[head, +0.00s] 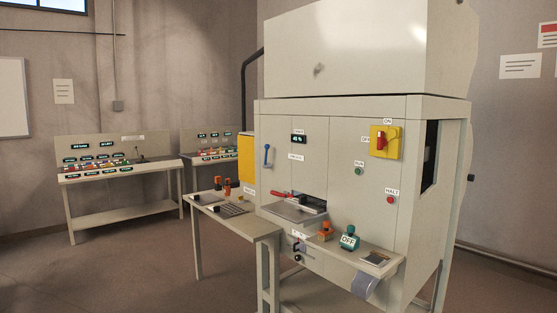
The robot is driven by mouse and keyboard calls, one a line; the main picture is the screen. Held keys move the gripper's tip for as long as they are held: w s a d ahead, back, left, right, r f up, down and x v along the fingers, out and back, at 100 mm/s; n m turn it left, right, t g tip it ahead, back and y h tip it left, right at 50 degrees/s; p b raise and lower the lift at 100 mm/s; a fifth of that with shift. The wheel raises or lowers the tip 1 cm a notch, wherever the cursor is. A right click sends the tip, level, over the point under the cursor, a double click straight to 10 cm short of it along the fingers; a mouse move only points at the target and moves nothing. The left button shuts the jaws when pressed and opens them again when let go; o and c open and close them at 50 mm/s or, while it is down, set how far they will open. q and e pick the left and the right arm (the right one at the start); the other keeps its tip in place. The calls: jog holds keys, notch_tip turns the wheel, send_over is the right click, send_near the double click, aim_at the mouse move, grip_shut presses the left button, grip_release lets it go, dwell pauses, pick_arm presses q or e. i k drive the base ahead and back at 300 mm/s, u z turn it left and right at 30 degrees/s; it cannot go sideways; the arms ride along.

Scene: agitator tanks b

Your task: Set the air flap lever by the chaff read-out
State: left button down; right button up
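The chaff read-out (299,139) is a small dark display with pale digits and a % sign, high on the front of the grey machine. Its exact number and the small label above it are too small to read surely. A blue-handled lever (266,155) stands upright on the panel to the left of the read-out; it looks like the air flap lever, but no name on it is readable. A small white label (296,156) is below the read-out. Neither of my grippers is in view.
The machine's front ledge (375,246) carries an orange item (325,230) and a green OFF-tagged item (349,238). A side table (232,222) juts out at the left. A yellow red-handled switch (385,142) and HALT button (390,199) are at right. Floor left is clear.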

aim_at(266, 147)
jog(key=u, duration=0.1)
jog(key=i, duration=1)
jog(key=z, duration=1.45)
jog(key=i, duration=0.15)
jog(key=u, duration=3.35)
jog(key=i, duration=2.35)
jog(key=z, duration=0.45)
